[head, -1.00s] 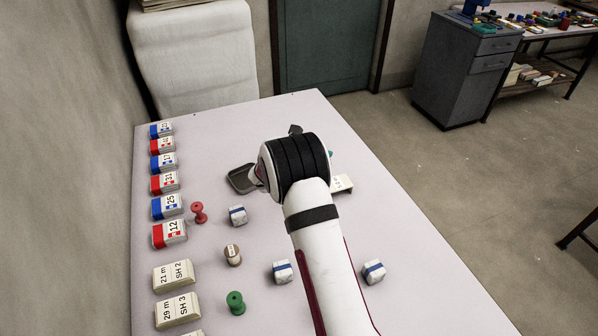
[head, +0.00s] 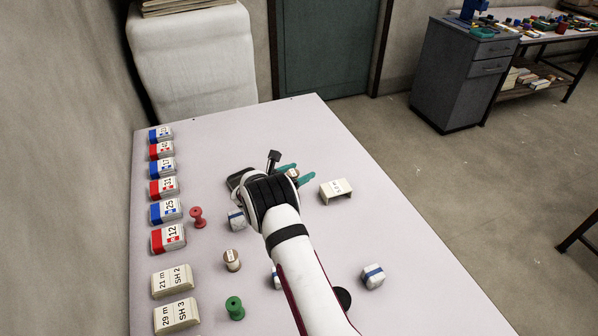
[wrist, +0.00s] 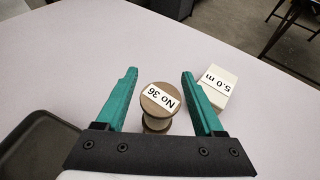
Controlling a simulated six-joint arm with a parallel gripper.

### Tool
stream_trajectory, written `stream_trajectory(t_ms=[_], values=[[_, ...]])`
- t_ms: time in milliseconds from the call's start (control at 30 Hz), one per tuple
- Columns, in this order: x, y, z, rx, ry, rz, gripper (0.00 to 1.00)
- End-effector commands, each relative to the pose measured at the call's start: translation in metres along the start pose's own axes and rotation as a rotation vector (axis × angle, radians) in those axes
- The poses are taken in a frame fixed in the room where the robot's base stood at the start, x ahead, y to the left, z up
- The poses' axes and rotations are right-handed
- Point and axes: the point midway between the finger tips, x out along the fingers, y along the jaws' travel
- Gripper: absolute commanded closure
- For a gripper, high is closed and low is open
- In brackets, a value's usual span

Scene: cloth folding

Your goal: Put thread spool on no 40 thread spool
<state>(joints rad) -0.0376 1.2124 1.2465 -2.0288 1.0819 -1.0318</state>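A thread spool with wooden ends and pale thread (wrist: 157,122) stands upright between the fingers of my gripper (wrist: 160,74) in the wrist view. Its top label reads "No 36". The teal fingers are open, with a gap on each side of the spool. In the head view my gripper (head: 297,173) is near the far middle of the table, and the spool's top (head: 293,173) shows between the fingers. Another wooden spool (head: 232,260) stands upright at the left middle of the table. Its label is too small to read, so I cannot tell whether it is No 40.
A cream block labelled "5.0 m" (wrist: 217,87) stands just right of my gripper. A dark tray (wrist: 40,147) lies to its left. A red spool (head: 197,217), a green spool (head: 235,307), and white blocks with blue bands (head: 373,276) stand on the table (head: 345,235). Labelled blocks line the left edge.

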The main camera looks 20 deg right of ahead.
Motion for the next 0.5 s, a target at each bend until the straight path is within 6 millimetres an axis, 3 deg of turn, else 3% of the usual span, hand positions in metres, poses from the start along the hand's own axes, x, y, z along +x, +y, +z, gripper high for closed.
stream_trajectory(t_ms=[300, 367, 500], values=[[-0.002, 0.000, 0.004, 0.001, -0.001, 0.001, 0.27], [-0.011, 0.001, 0.003, -0.002, 0.001, 0.003, 0.27], [-0.050, 0.002, 0.004, -0.001, -0.001, 0.005, 0.27]])
